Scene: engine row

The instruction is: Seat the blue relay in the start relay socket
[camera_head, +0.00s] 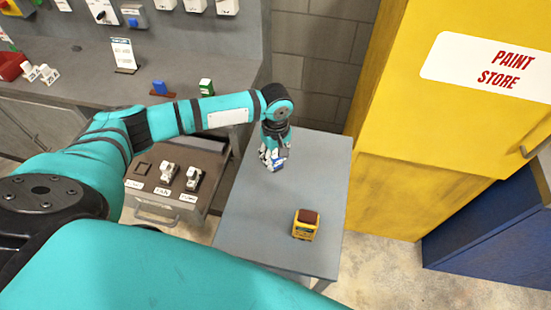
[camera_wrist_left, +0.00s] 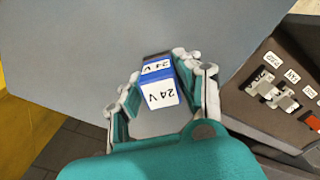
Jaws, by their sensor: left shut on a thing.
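My left gripper (camera_head: 273,152) is low over the far part of a grey table and shut on a blue relay (camera_head: 280,163). In the left wrist view the blue relay (camera_wrist_left: 158,84) has white faces marked "24 V" and sits between the fingers of the gripper (camera_wrist_left: 157,68). Whether it touches the tabletop is unclear. The socket panel (camera_head: 153,202) stands left of the table. Its left socket (camera_head: 142,168) looks empty, with a label too small to read. White relays (camera_head: 168,172) fill the other two places, the middle one labelled "FAN". My right gripper is not in view.
Another blue block (camera_head: 159,87) and a green-and-white block (camera_head: 206,86) stand on the back bench. A yellow paint cabinet (camera_head: 440,120) closes off the right.

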